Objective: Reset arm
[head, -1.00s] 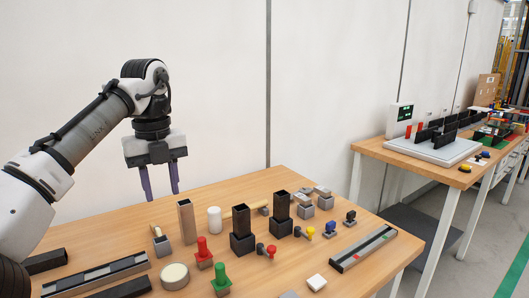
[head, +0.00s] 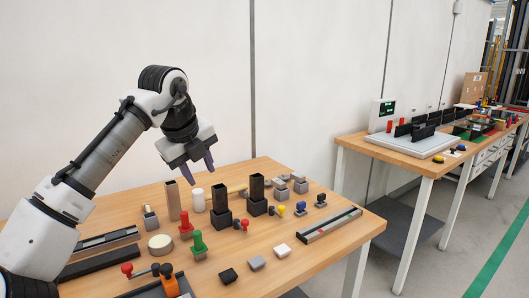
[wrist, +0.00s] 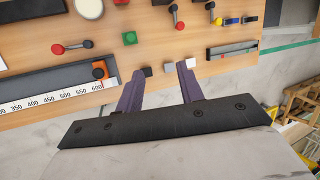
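My gripper (head: 200,169) hangs in the air above the wooden table, over its back half, with its two purple fingers apart and nothing between them. In the wrist view my gripper (wrist: 160,75) shows the same gap between its fingers, with the table's front edge and small blocks seen beyond them. My arm reaches in from the left of the head view, bent at the elbow, with the wrist tilted.
A second table (head: 430,163) stands at the right. Air above the table is clear.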

